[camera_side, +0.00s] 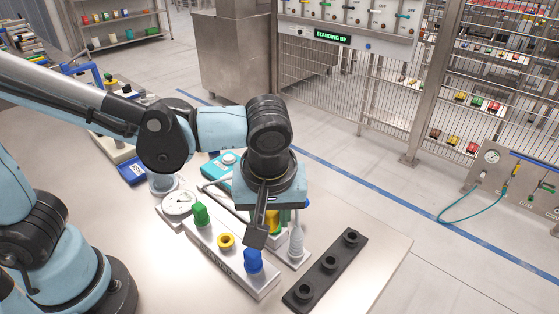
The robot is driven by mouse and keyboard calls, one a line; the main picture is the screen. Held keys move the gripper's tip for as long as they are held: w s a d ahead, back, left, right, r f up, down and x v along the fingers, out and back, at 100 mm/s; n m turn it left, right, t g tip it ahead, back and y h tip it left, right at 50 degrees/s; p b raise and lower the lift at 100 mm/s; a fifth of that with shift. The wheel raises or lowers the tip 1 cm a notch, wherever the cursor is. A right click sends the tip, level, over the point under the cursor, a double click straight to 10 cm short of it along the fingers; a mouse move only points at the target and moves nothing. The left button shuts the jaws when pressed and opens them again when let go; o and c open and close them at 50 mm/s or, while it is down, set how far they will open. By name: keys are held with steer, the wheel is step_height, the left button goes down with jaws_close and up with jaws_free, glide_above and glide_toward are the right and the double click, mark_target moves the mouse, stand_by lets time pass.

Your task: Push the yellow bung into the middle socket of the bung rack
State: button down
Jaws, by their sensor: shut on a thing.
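My gripper (264,226) points down over the bench and is shut on the yellow bung (273,221). A dark finger hides part of the bung, and its lower end is hard to make out. A long white rack (206,238) stands below and left of the gripper. It holds a green bung (201,215) at its far end and a blue bung (253,261) at its near end. Its middle place shows a yellow ring (226,241) with a dark centre and no bung in it. The held bung appears apart from this ring, to its right.
A black bar (316,278) with three empty round sockets lies to the right, near the bench edge. A round dial (178,204) and a teal instrument (219,167) are behind the white rack.

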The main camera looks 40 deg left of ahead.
steer(key=w+d, duration=0.6)
steer(key=d, duration=0.4)
steer(key=x, duration=0.4)
steer(key=shift+s+f, duration=0.1)
steer(key=shift+s, duration=0.3)
steer(key=shift+a+f, duration=0.1)
steer(key=shift+f, duration=0.3)
steer(key=c, duration=1.4)
jaws_free()
steer(key=shift+c, duration=0.2)
jaws_close()
steer(key=shift+f, duration=1.2)
steer(key=o, duration=0.7)
jaws_free()
steer(key=shift+o, duration=0.2)
